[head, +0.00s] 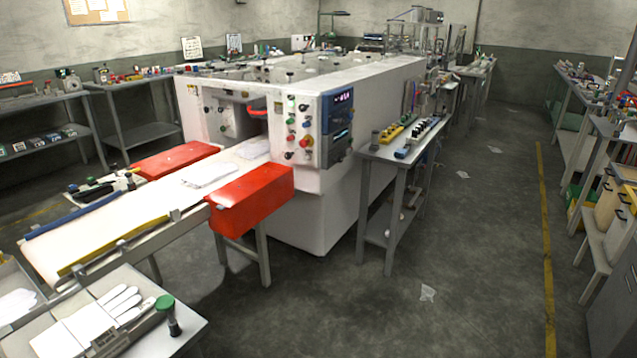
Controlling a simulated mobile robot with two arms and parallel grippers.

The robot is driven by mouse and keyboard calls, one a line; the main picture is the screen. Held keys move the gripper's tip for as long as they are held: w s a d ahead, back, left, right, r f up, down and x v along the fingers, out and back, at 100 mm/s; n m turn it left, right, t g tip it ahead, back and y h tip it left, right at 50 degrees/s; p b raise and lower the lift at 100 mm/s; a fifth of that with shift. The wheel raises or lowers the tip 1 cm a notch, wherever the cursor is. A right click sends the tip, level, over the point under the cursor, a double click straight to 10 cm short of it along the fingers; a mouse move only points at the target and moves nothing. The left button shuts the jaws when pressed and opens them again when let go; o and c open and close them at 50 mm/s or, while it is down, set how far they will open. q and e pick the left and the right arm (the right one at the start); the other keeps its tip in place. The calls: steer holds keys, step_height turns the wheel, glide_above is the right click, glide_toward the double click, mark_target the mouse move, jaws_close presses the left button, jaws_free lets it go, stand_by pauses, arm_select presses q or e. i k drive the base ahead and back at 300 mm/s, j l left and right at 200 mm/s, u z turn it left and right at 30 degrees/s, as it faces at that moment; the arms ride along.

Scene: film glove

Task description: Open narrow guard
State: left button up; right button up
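A large white machine (345,150) stands in the middle of the room with a conveyor (110,225) running out toward the lower left. Two red box-shaped covers flank the conveyor: one on its far side (174,160) and one on its near side (250,198). A red handle (258,113) shows at the machine's front opening, beside the button panel (304,130). I cannot tell which of these parts is the narrow guard. A white glove-like item (209,174) lies flat on the conveyor between the covers. Neither of my grippers is in view.
A side table with white gloves (105,310) and a green-topped post (165,303) stands at the lower left. A narrow grey table (385,150) stands right of the machine. The floor aisle (480,250) is mostly clear, with small scraps; shelves line the right.

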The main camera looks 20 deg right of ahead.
mark_target(228, 196)
steer(key=z, duration=0.25)
steer(key=i+l+z, duration=0.1)
steer(key=i+z, duration=0.4)
steer(key=i+l+z, duration=0.25)
steer(key=i+j+z, duration=0.1)
steer(key=i+z, duration=0.15)
steer(key=i, duration=0.25)
steer(key=i+u, duration=0.25)
steer(key=u, duration=0.15)
steer(key=i+u, duration=0.35)
steer(key=i+l+u, duration=0.1)
steer(key=u, duration=0.3)
steer(key=i, duration=0.1)
